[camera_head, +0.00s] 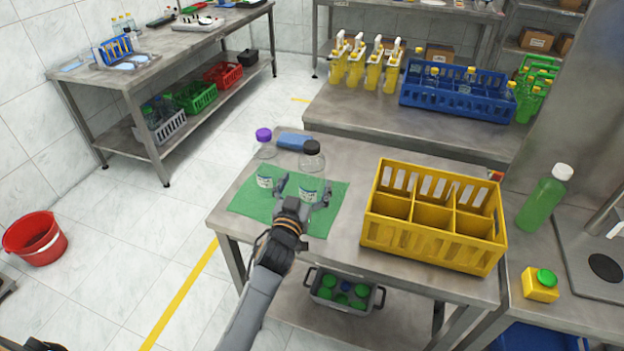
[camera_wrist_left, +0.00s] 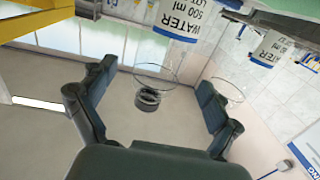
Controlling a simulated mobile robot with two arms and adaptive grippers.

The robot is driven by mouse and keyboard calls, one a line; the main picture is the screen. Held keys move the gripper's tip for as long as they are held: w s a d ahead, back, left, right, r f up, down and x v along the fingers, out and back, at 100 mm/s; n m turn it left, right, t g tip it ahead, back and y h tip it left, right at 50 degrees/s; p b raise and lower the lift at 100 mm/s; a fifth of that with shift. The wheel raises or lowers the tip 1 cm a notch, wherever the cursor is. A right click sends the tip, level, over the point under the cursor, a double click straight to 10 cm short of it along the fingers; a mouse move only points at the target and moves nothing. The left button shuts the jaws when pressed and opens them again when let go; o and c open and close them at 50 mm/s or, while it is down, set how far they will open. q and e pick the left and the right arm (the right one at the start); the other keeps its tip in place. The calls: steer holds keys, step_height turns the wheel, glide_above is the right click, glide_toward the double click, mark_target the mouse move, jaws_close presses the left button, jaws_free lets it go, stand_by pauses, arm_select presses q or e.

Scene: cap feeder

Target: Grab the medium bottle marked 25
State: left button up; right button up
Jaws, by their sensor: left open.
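Two clear bottles stand upright on a green mat (camera_head: 245,206). One has a black cap (camera_head: 312,147), the other a purple cap (camera_head: 264,135). My left gripper (camera_head: 302,190) is open and low beside the black-capped bottle (camera_head: 312,165), its fingers overlapping that bottle's lower part. In the left wrist view, which looks upside down, a dark-capped bottle (camera_wrist_left: 150,98) shows between the open fingers of my left gripper (camera_wrist_left: 155,105). Its label (camera_wrist_left: 182,18) reads WATER 500 ml. A second WATER label (camera_wrist_left: 270,48) is to its right. I cannot read a 25 on either.
A yellow divided crate (camera_head: 432,250) stands right of the mat. A blue cloth-like item (camera_head: 294,141) lies behind the bottles. A green bottle (camera_head: 545,198) with a white cap is farther right. A grey bin (camera_head: 343,300) with green-topped items sits on the lower shelf.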

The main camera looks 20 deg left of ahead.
arm_select(q)
steer(key=shift+w+a+r+p, duration=0.1)
steer(key=shift+w+p, duration=0.3)
steer(key=shift+w, duration=2.25)
steer(key=shift+s, duration=0.1)
steer(key=shift+c, duration=0.4)
steer(key=c, duration=1)
